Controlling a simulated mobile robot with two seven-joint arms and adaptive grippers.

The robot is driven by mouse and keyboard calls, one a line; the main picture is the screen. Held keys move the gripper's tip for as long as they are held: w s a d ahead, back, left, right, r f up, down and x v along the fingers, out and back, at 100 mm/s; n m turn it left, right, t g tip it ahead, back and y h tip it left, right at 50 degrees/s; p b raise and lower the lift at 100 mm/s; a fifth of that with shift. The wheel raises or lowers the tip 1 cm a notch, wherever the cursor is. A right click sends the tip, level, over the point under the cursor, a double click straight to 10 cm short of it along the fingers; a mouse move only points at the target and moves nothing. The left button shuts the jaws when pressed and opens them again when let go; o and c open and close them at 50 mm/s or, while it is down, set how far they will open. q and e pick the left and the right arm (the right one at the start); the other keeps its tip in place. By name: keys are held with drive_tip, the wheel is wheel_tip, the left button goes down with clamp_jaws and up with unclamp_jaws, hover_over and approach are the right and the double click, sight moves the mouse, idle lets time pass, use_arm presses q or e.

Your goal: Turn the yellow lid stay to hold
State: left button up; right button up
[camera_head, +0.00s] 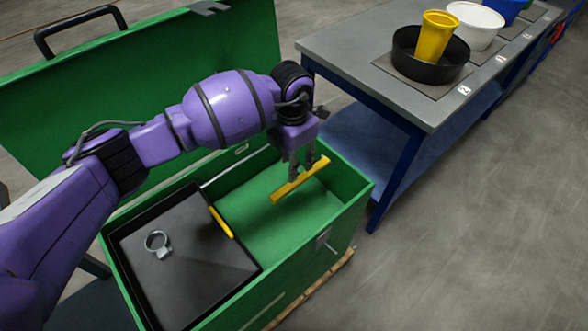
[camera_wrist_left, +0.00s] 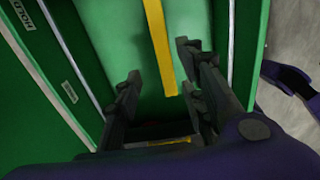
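The yellow lid stay (camera_head: 284,191) is a flat bar lying at a slant over the open part of the green chest (camera_head: 345,205). My left gripper (camera_head: 302,168) points down at the bar, near its middle. In the left wrist view the stay (camera_wrist_left: 158,40) comes in from the top, its end lying between the open fingers (camera_wrist_left: 160,78). I cannot tell whether either finger touches it. A HOLD label (camera_wrist_left: 24,14) and a second small label (camera_wrist_left: 70,92) are on the green surface at left. The green lid (camera_head: 60,105) stands open. My right gripper is not in view.
A black tray (camera_head: 150,290) with a metal ring (camera_head: 157,243) and a yellow handle (camera_head: 221,223) fills the chest's near left part. A grey-topped bench (camera_head: 350,45) with a black pan (camera_head: 428,72), yellow cup (camera_head: 436,35) and white bowl (camera_head: 474,25) stands behind right. The right floor is clear.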

sight(301, 179)
use_arm(q)
drive_tip(key=shift+s+a+f, duration=0.1)
drive_tip(key=shift+s+f, duration=0.5)
drive_tip(key=shift+s, duration=0.1)
drive_tip(key=f, duration=0.5)
drive_tip(key=shift+w+f, duration=0.15)
drive_tip(key=shift+w, duration=0.1)
drive_tip(key=shift+f, duration=0.55)
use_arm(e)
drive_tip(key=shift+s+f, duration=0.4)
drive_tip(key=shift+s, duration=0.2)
use_arm(q)
drive_tip(key=c, duration=0.8)
clamp_jaws()
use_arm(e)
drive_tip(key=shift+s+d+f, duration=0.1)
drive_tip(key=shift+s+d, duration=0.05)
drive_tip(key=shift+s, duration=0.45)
